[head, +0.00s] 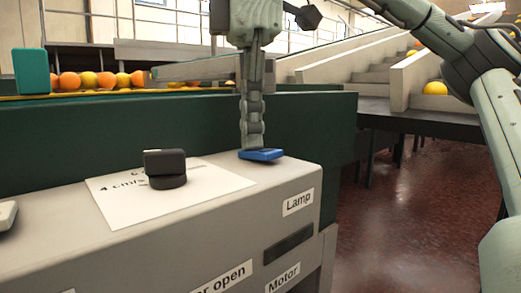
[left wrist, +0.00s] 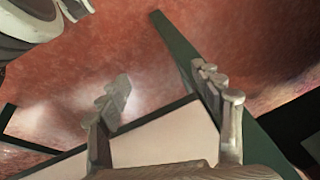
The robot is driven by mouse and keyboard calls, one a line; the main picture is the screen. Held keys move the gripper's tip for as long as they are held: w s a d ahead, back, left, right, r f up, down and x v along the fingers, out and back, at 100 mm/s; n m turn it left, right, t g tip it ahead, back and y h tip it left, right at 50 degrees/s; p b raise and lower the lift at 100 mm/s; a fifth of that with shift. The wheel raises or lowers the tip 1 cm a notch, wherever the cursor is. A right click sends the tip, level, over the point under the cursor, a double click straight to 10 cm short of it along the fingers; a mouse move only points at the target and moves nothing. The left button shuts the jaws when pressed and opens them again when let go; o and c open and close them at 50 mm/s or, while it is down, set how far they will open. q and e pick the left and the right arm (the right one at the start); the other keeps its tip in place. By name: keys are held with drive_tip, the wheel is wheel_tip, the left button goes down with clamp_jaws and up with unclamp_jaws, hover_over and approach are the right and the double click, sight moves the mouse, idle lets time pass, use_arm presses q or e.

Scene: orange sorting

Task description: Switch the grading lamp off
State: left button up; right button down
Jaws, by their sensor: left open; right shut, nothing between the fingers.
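A blue rocker switch (head: 263,155) sits on top of the grey control box, near its right end, above a label reading "Lamp" (head: 298,202). My right gripper (head: 252,146) is shut and empty and points straight down. Its fingertips are at the left part of the blue switch and seem to touch it. I cannot tell for sure which way the switch is tipped. The lamp itself is not identifiable in view. My left gripper (left wrist: 165,95) is open and empty in the left wrist view, above the floor and a pale panel edge.
The grey control box (head: 200,240) also carries a black knob (head: 166,168) on a white paper sheet (head: 110,203). Behind it, a dark green wall (head: 310,125) borders a conveyor with several oranges (head: 88,79). Red floor (head: 400,220) is open on the right.

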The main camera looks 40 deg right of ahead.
use_arm(q)
drive_tip(key=shift+w+d+r+t+h, duration=0.6)
drive_tip(key=shift+w+d+r+t, duration=0.9)
drive_tip(key=shift+w+d+r, duration=1)
use_arm(e)
drive_tip(key=shift+r, duration=0.1)
drive_tip(key=shift+r+p, duration=0.45)
drive_tip(key=shift+p, duration=0.15)
use_arm(q)
drive_tip(key=shift+s+a+f+g+y+p, duration=0.65)
drive_tip(key=shift+s+a+f+g, duration=1.05)
drive_tip(key=shift+s+a, duration=0.9)
use_arm(e)
drive_tip(key=shift+r, duration=0.7)
drive_tip(key=shift+r+p, duration=1.15)
drive_tip(key=shift+p, duration=0.05)
drive_tip(key=shift+r+p, duration=0.9)
use_arm(q)
wheel_tip(320, 180, down, 11)
drive_tip(key=w, duration=0.1)
drive_tip(key=shift+d+r+h, duration=0.2)
drive_tip(key=shift+d+h, duration=0.05)
drive_tip(key=shift+h, duration=0.2)
use_arm(e)
drive_tip(key=shift+r, duration=0.2)
